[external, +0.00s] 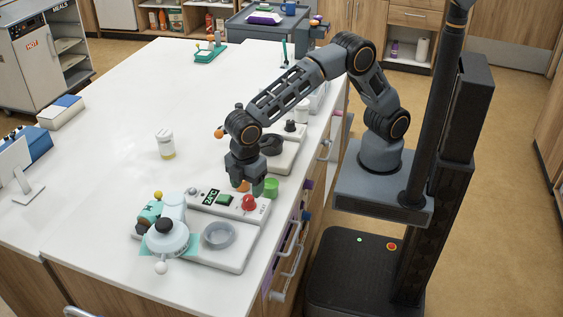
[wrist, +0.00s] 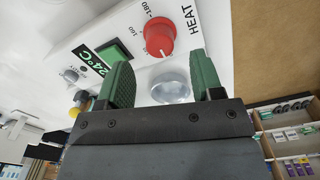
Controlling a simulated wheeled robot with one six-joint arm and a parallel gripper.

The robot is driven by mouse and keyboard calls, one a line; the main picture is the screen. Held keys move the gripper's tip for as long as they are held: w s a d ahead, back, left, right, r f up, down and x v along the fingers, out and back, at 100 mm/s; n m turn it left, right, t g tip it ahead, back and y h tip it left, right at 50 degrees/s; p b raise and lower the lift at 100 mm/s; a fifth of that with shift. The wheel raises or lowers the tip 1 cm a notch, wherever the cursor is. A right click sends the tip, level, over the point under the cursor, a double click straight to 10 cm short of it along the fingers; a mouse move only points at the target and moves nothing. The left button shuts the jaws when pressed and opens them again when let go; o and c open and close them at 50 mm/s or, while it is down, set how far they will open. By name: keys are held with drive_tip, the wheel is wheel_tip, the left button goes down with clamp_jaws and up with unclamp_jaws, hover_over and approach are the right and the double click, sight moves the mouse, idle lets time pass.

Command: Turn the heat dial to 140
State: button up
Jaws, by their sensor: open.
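The red heat dial (external: 249,202) stands on a white heater unit (external: 225,258) at the counter's front right. In the wrist view the red dial (wrist: 160,38) shows beside the word HEAT, with 160 and 180 readable; other marks are hidden or too small. A pale line on the dial points towards my gripper. The display (external: 210,197) reads 24°C, beside a green button (external: 225,200). My gripper (wrist: 161,63) is open and points down over the unit's back edge. Its green fingers are apart and empty, and the dial appears just beyond their tips, not clasped.
A green cylinder (external: 271,187) stands close behind the dial.

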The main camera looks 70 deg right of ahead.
sight(248, 197)
drive_tip(key=shift+f, duration=2.35)
drive_tip(key=c, duration=0.9)
drive_tip(key=shift+m, duration=0.3)
drive_tip(key=m, duration=1.1)
